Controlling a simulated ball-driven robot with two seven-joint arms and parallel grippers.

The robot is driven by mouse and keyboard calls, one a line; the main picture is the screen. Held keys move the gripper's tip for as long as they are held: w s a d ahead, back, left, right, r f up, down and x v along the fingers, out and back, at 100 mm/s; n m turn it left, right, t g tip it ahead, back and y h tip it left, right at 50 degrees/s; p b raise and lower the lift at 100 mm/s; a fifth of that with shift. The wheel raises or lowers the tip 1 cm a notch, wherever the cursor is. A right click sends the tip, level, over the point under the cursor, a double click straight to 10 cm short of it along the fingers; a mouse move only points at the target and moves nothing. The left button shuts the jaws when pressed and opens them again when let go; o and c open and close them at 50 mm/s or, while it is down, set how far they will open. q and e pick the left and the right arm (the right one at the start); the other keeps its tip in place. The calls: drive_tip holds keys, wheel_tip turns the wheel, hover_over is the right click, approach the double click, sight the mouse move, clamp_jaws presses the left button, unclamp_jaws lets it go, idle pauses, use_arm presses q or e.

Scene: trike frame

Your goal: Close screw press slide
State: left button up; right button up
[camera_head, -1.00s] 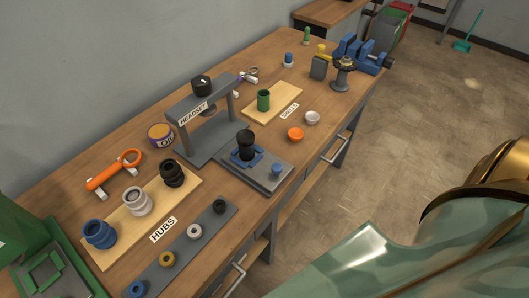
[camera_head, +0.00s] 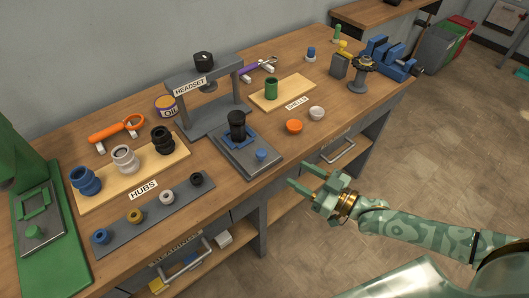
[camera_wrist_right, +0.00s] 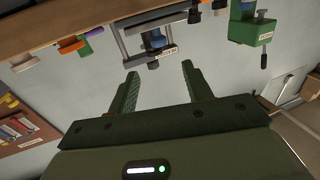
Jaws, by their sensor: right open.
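The grey screw press (camera_head: 215,108), labelled HEADSET, stands at the middle of the bench with a black knob on top. Its flat slide (camera_head: 240,158) sticks out of the front of the press toward the bench edge. On the slide stand a black cup-like part (camera_head: 237,126) in a blue holder and a blue knob (camera_head: 261,155) at the front end. My right gripper (camera_head: 303,178) is open and empty, off the bench's front edge, to the right of and apart from the slide's knob. Both fingers also show spread in the right wrist view (camera_wrist_right: 160,75). My left gripper is out of view.
Hubs on a wooden board (camera_head: 90,202) and rings on a grey strip (camera_head: 150,235) lie left of the slide. An orange cup (camera_head: 294,126) and a white cup (camera_head: 317,113) stand to its right. A green press (camera_head: 45,240) is far left.

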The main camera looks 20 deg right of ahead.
sight(261, 152)
drive_tip(key=b+x, duration=0.2)
drive_tip(key=x, duration=1.1)
drive_tip(key=shift+w+f, duration=0.15)
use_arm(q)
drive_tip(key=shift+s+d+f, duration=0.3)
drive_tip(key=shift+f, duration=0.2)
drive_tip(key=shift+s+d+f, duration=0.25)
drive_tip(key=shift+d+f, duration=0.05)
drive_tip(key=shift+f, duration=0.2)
use_arm(e)
drive_tip(key=shift+w+a, duration=0.1)
